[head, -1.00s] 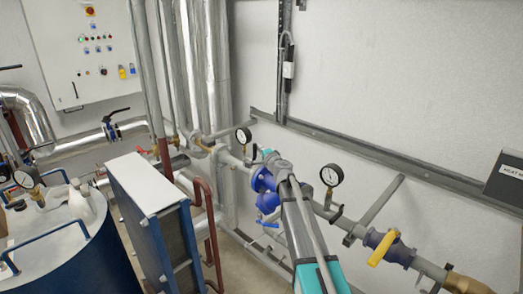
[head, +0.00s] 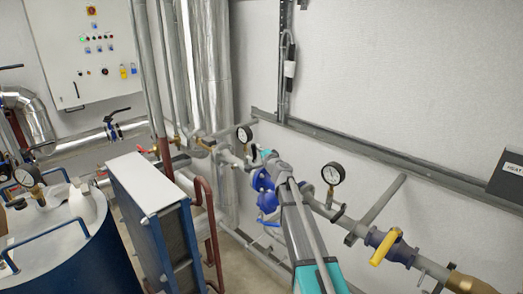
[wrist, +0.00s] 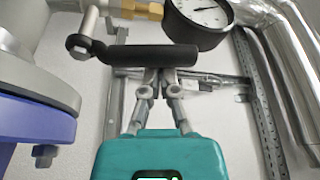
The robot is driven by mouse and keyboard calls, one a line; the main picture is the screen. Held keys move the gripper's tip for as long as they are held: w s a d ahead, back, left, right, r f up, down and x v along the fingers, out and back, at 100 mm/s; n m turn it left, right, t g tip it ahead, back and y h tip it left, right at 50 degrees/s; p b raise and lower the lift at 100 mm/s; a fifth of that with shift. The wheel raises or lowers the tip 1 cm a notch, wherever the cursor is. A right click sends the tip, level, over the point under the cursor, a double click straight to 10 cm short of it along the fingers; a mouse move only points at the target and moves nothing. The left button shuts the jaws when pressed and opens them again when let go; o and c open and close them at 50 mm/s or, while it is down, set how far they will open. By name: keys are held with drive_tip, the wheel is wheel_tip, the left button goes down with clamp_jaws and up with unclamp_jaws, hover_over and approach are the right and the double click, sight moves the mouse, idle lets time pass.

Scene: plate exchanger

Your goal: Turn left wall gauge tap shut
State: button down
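The left wall gauge (head: 244,134) has a white dial and black rim and stands on the wall pipe; it also shows at the top of the wrist view (wrist: 200,18). Below it, the tap's black lever (wrist: 140,53) lies nearly level, joined at its left end to a grey stem beside a brass fitting. My gripper (wrist: 160,76) has its fingers drawn together behind the lever's middle. The lever covers the fingertips, so contact cannot be told. In the head view my arm hides most of the gripper and the tap.
A blue flanged fitting (wrist: 35,135) is close on the left in the wrist view. A second gauge (head: 333,173) and a yellow-handled valve (head: 385,247) stand to the right along the pipe. Silver insulated pipes (head: 215,70) rise behind.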

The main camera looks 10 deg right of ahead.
drive_tip(key=n+b, duration=0.1)
drive_tip(key=s+a+n+y, duration=0.1)
drive_tip(key=n, duration=0.1)
drive_tip(key=a+n+b, duration=0.1)
drive_tip(key=n, duration=0.1)
drive_tip(key=shift+s+a+f+t+y+b, duration=0.15)
drive_tip(key=shift+s+f+t+y+b, duration=0.15)
drive_tip(key=shift+t+y+b, duration=0.1)
drive_tip(key=n+b, duration=0.1)
drive_tip(key=n, duration=0.1)
drive_tip(key=s+a+f+n+y, duration=0.1)
drive_tip(key=n, duration=0.1)
drive_tip(key=n+y+b, duration=0.1)
drive_tip(key=n, duration=0.1)
drive_tip(key=shift+s+a+f+b, duration=0.15)
drive_tip(key=shift+s+a+b, duration=0.05)
drive_tip(key=shift+a+b, duration=0.2)
drive_tip(key=shift+s+a+f, duration=0.1)
drive_tip(key=shift+a+f, duration=0.05)
